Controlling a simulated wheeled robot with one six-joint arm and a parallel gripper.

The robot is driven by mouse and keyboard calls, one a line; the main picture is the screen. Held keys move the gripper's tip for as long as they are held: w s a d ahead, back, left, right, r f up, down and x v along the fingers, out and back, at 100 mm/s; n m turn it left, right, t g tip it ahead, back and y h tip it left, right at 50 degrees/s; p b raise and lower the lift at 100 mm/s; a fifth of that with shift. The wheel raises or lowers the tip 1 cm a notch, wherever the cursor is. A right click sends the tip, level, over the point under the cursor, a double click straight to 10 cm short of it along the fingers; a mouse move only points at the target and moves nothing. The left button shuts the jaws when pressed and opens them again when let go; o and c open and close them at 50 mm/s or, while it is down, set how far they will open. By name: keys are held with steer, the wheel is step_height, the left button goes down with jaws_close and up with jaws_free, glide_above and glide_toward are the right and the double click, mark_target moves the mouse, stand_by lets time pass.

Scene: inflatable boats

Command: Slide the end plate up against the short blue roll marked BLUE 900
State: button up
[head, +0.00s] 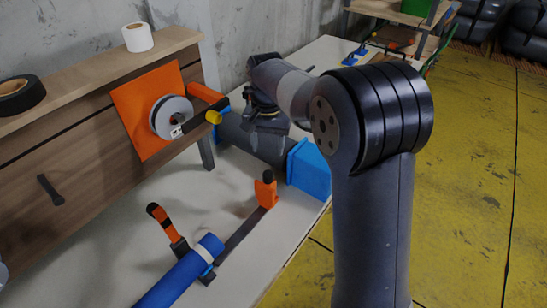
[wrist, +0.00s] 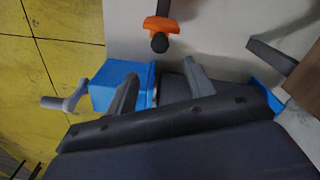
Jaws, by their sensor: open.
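A blue roll (head: 185,275) lies at the front of the bench, cut off by the lower picture edge; no BLUE 900 marking is readable on it. A dark grey cylinder (head: 270,147) lies farther back, between a blue block (head: 308,170) and a smaller blue plate (head: 222,123). I cannot tell which part is the end plate. My gripper (head: 266,118) is above the dark cylinder, its fingers mostly hidden. In the wrist view my gripper (wrist: 160,70) is open, with one finger overlapping the blue block (wrist: 110,88); contact cannot be told. The blue plate (wrist: 266,97) shows at right.
An orange panel with a grey disc (head: 170,117) is at the drawer unit (head: 70,155). A grey crank (wrist: 65,100) sticks out beside the blue block.

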mark_target(268, 173)
step_height(268, 173, down, 10)
steer(key=shift+s+f+p, duration=0.1)
steer(key=shift+p, duration=0.4)
steer(key=shift+c, duration=0.3)
jaws_close()
